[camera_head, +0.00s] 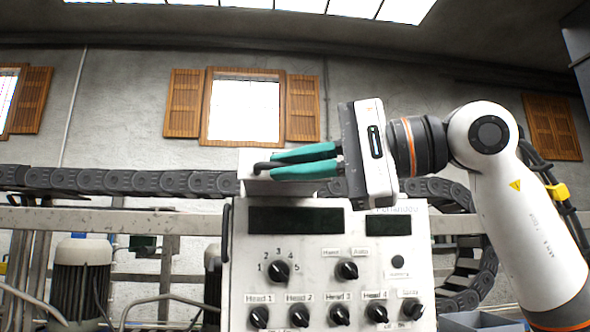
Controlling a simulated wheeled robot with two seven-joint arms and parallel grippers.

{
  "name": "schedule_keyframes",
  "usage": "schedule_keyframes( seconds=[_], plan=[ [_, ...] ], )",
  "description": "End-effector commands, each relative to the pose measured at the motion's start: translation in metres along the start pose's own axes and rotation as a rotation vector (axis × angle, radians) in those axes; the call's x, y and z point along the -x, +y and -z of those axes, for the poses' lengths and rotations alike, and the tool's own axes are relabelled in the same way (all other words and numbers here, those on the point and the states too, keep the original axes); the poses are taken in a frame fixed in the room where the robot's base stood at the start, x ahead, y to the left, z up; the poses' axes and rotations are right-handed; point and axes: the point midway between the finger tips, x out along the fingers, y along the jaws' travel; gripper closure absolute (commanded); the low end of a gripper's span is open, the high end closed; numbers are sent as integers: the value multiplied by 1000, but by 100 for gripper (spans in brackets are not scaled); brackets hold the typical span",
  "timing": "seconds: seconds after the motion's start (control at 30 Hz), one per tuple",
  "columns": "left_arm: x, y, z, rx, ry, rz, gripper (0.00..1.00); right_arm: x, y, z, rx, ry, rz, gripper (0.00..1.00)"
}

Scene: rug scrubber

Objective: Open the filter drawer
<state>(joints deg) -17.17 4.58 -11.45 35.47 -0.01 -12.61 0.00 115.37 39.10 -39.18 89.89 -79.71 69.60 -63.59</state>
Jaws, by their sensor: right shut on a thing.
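My right gripper (280,164) comes in from the right, its two teal fingers pointing left. The fingers are shut on a dark hooked handle (261,167). The handle is on a white box-like part (258,186), which appears to be the filter drawer. This part stands just above and behind the top edge of the control panel. The gripper fingers and body hide much of it, so I cannot tell how far it is open. My left gripper is not in view.
The white control panel (338,271) with black knobs and dark displays stands below the gripper. A black cable chain (120,181) runs behind, above a metal rail (110,221). A motor (82,280) stands at the lower left.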

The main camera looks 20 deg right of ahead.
Motion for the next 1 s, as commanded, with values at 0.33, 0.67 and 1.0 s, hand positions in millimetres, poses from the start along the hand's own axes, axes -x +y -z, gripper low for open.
schedule_keyframes(
  seconds=[0.33, 0.67, 1.0],
  plan=[
    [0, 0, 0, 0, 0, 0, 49, 0, 0, -1, -1, 0, 0, 69],
    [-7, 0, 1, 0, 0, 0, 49, 20, -1, -2, -2, -1, -3, 69],
    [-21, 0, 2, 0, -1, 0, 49, 91, -1, -1, -2, -1, -3, 69]
  ],
)
